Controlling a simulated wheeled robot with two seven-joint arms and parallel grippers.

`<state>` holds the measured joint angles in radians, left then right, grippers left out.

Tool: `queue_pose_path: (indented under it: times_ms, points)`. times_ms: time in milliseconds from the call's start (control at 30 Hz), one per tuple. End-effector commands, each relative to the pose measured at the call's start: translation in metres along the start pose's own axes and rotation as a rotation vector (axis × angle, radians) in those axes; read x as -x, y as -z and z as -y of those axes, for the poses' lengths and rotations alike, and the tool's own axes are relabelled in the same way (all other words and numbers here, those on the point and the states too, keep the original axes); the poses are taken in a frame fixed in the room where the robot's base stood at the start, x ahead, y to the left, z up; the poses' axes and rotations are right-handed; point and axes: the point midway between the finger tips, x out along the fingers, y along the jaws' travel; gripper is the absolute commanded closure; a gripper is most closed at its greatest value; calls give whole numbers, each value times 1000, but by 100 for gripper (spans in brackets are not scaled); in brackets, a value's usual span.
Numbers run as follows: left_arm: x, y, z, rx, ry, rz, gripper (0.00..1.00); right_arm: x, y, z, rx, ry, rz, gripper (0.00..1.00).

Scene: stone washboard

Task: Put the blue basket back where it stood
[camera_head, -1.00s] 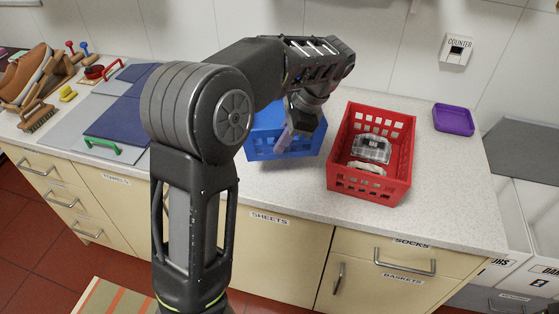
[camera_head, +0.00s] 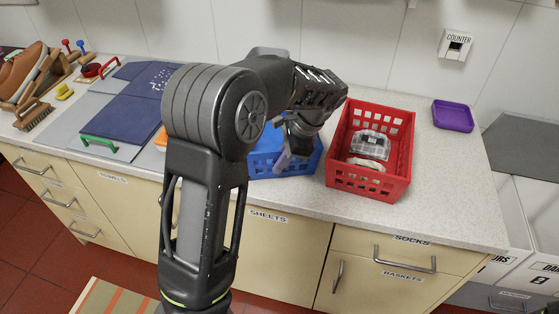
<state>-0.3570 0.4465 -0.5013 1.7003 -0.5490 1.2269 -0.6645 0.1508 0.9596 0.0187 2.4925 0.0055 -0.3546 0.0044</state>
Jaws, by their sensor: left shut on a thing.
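The blue basket (camera_head: 304,166) is on or just above the counter, left of the red basket; whether it touches the counter I cannot tell. My left arm hides its left and back parts. My left gripper (camera_head: 285,160) reaches down at the basket and is shut on it, at what looks like its near wall. The fingertips are small and partly dark. My right gripper is not in view.
The red basket (camera_head: 340,178) stands close to the right and holds a clear box (camera_head: 370,146) and a pale item. A purple tray (camera_head: 453,115) lies farther right. Bare counter (camera_head: 300,197) runs along the front.

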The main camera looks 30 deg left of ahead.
Motion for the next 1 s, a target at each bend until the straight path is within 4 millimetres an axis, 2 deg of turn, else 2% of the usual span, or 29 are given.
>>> queue_pose_path:
  times_ms: [267,300,567,833,1000]
  points:
    - [-2,0,0,1,1,0,100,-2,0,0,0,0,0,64]
    - [-3,1,0,1,0,0,92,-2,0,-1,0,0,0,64]
    - [-2,0,0,1,0,0,71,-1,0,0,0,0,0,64]
    - [-1,0,0,1,0,0,71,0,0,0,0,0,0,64]
    - [8,0,1,1,1,-1,71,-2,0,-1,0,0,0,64]
